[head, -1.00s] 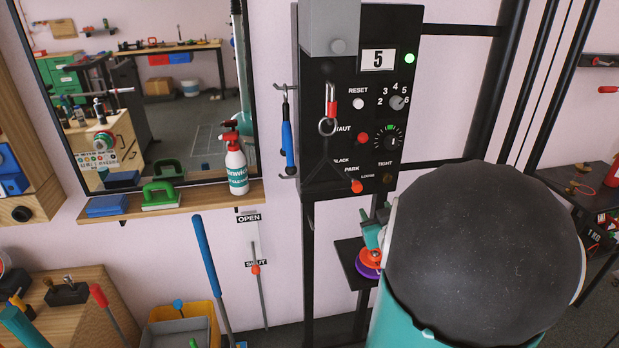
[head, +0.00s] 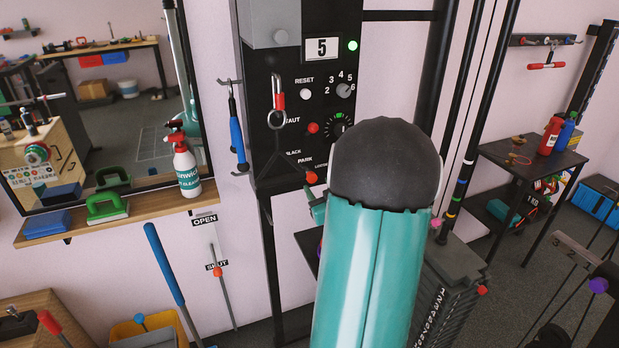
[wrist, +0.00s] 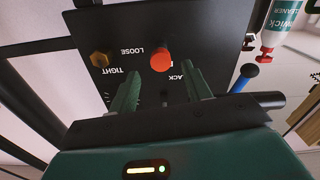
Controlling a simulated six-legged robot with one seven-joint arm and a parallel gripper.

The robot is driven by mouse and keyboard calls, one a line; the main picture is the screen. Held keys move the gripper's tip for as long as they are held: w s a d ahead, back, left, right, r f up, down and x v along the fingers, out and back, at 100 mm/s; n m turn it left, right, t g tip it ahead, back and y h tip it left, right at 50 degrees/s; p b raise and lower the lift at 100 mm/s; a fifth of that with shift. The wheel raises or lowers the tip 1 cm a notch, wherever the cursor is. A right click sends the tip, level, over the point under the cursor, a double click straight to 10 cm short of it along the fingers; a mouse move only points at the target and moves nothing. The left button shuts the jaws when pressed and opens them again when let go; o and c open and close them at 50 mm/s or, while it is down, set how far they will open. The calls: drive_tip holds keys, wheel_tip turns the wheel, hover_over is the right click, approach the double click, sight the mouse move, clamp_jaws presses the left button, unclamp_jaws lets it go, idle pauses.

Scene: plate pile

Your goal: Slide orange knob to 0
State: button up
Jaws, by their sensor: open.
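An orange-red knob (head: 311,177) sits at the lower edge of the black panel (head: 262,95), near the word PARK. The wrist view shows an orange knob (wrist: 162,57) just beyond the fingertips, roughly centred between them. My gripper (wrist: 160,72) is open, its two teal fingers pointing at the panel with nothing between them. In the head view my gripper (head: 318,208) is mostly hidden behind my arm, just below the panel. I can read no 0 beside either knob.
A brass knob (wrist: 99,60) sits beside the orange one near the word TIGHT. A blue-handled tool (head: 237,135) hangs left of the panel. A shelf (head: 130,216) holds a spray bottle (head: 187,165). A purple knob (head: 598,285) is on a numbered bar at right.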

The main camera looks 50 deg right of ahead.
sight(313, 179)
drive_tip(key=x, duration=0.6)
drive_tip(key=shift+w, duration=0.1)
